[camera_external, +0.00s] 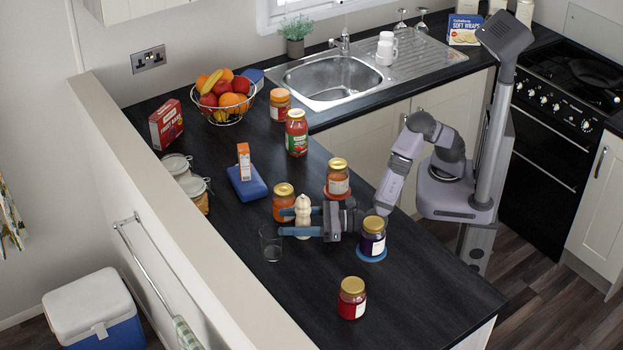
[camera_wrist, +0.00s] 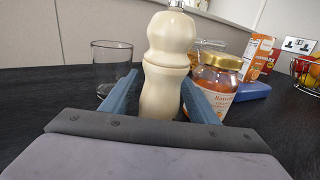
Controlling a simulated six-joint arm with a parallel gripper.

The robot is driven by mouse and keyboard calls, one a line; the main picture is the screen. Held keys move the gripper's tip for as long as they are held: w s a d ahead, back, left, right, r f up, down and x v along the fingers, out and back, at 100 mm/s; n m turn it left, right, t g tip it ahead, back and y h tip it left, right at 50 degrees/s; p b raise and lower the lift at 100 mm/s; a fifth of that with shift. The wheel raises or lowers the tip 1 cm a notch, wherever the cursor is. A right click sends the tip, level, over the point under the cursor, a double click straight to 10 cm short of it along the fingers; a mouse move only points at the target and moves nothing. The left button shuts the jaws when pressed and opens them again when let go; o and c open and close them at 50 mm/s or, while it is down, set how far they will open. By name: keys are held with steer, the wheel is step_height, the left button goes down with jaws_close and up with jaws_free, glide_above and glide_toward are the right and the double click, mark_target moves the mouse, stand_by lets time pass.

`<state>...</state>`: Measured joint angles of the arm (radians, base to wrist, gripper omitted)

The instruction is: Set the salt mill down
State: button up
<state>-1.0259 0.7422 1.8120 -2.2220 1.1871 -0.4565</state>
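The cream salt mill (camera_external: 303,213) is upright between the two blue fingers of my gripper (camera_external: 291,221), over the dark worktop (camera_external: 328,282). In the wrist view the mill (camera_wrist: 165,85) shows its rounded head, narrow neck and tapering body, and a finger of my gripper (camera_wrist: 160,92) lies close along each side. My gripper appears shut on it. The mill's base is hidden in the wrist view; I cannot tell whether it touches the worktop.
A clear glass (camera_external: 271,242) stands left of the mill, an orange jar (camera_external: 283,203) just behind it. A dark-purple jar (camera_external: 373,238) on a blue coaster stands to the right. A red jar (camera_external: 352,299) is in front. The worktop between glass and red jar is bare.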

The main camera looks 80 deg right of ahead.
mark_target(307, 202)
steer(key=shift+r, duration=0.1)
steer(key=shift+r, duration=0.15)
steer(key=s, duration=0.3)
steer(key=s+b, duration=0.1)
steer(key=s, duration=0.1)
steer(key=shift+d+f, duration=0.2)
steer(key=shift+d, duration=0.2)
step_height(307, 202, up, 6)
steer(key=shift+d+r, duration=0.1)
steer(key=shift+r, duration=0.05)
steer(key=shift+r+b, duration=0.3)
steer(key=shift+r, duration=0.15)
